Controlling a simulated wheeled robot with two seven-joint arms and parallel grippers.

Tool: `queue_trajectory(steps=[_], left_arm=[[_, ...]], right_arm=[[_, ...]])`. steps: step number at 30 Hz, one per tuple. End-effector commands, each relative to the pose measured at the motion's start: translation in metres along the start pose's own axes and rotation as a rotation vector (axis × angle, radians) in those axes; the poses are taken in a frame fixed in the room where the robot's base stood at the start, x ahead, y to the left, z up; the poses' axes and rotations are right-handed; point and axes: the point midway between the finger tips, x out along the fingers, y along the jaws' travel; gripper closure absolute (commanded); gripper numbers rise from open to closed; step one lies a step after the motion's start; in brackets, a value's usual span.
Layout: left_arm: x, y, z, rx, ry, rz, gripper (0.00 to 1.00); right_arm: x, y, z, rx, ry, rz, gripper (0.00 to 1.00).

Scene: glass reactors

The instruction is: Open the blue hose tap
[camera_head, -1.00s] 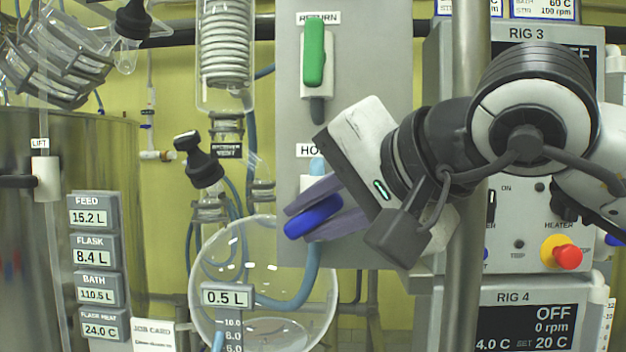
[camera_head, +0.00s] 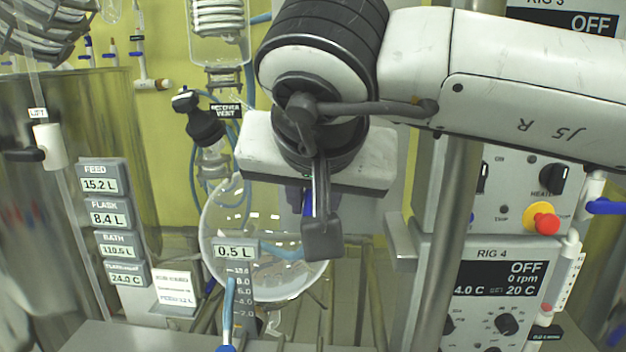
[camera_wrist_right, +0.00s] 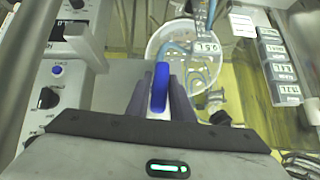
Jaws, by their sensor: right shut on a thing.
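The blue hose tap's handle (camera_head: 307,203) shows in the head view only as a thin upright blue strip beneath my right gripper. The wrist hides the rest of the tap and its label there. In the right wrist view the blue handle (camera_wrist_right: 160,87) stands between the two dark fingers. My right gripper (camera_head: 298,198) is shut on it, and its fingers flank the handle closely in the right wrist view (camera_wrist_right: 160,98). My left gripper is not in view.
A round glass vessel (camera_head: 222,225) with a 0.5 L display sits just behind and below the gripper. A metal post (camera_head: 447,220) stands close on the right, before the RIG 4 control box (camera_head: 490,255). Another blue-handled valve (camera_head: 605,207) is at far right.

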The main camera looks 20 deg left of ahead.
Motion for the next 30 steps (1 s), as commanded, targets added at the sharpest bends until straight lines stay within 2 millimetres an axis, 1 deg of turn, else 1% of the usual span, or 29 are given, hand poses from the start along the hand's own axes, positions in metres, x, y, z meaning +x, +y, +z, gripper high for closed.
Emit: queue_trajectory(steps=[1, 6, 22, 23, 24, 25, 30], left_arm=[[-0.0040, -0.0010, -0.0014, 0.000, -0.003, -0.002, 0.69], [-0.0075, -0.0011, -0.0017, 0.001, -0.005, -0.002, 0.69], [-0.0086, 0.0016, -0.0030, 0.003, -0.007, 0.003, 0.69], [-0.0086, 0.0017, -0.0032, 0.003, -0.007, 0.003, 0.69], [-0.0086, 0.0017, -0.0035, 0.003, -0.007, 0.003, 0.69], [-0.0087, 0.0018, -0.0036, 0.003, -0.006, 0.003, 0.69], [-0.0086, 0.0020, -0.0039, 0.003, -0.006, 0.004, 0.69]], right_arm=[[-0.0023, -0.0006, -0.0028, -0.014, 0.003, 0.015, 1.00], [-0.0014, 0.0000, -0.0021, -0.046, 0.003, 0.047, 1.00], [0.0000, 0.0002, -0.0008, -0.059, 0.003, 0.061, 1.00], [0.0000, 0.0002, -0.0008, -0.059, 0.003, 0.061, 0.74], [0.0000, 0.0002, -0.0007, -0.059, 0.003, 0.060, 0.68], [0.0000, 0.0002, -0.0007, -0.059, 0.003, 0.060, 0.64], [0.0000, 0.0000, -0.0004, -0.059, 0.002, 0.060, 0.64]])
